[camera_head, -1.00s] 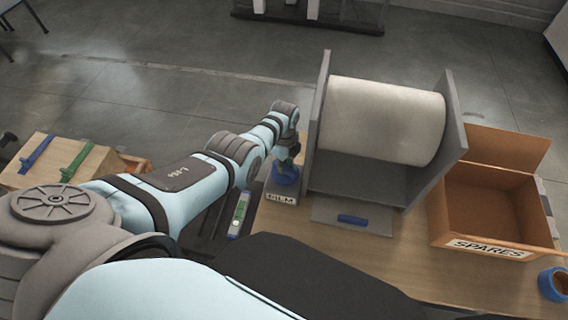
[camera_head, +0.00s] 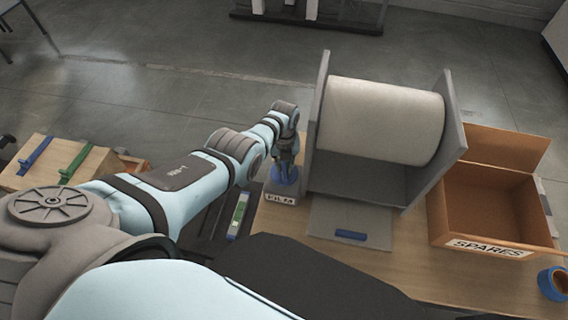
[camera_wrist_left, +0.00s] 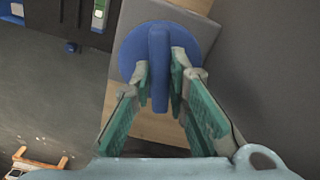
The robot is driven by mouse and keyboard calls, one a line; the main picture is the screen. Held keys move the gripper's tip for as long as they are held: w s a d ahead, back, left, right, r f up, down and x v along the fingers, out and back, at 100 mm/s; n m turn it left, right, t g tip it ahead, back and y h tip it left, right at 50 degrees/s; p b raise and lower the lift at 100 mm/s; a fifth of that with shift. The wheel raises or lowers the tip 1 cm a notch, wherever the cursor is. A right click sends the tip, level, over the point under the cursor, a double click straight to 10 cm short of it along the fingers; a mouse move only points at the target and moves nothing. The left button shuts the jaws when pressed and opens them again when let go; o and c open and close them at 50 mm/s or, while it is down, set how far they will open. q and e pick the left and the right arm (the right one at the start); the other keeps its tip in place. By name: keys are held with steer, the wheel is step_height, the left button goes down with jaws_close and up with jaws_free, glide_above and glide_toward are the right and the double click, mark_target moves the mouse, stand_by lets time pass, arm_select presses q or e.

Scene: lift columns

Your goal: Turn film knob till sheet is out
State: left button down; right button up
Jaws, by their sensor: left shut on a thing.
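The blue film knob (camera_head: 284,177) sits on a small grey block (camera_head: 280,198) labelled FILM, left of the large pale roll (camera_head: 383,120). My left gripper (camera_head: 287,160) is shut on the knob. In the left wrist view, the knob (camera_wrist_left: 190,40) is a round blue disc with a raised bar, and the green-padded fingers (camera_wrist_left: 160,78) stand on both sides of the bar. A grey sheet (camera_head: 325,216) lies flat on the table in front of the roll, with a blue strip (camera_head: 350,236) near its front edge. My right gripper is out of view.
Grey upright panels (camera_head: 318,115) flank the roll, close beside my left gripper. An open cardboard box (camera_head: 480,232) labelled SPARES stands at the right, with a blue-and-brown tape roll (camera_head: 554,284) near it. A wooden box (camera_head: 88,166) with blue and green bars is at the left.

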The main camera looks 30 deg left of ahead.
mark_target(285, 166)
arm_select(q)
steer(key=shift+m, duration=0.5)
steer(key=c, duration=1.6)
jaws_free()
steer(key=shift+o, duration=0.2)
steer(key=shift+w+r, duration=0.1)
steer(key=shift+r, duration=0.45)
step_height(285, 166, up, 11)
steer(key=shift+d, duration=0.1)
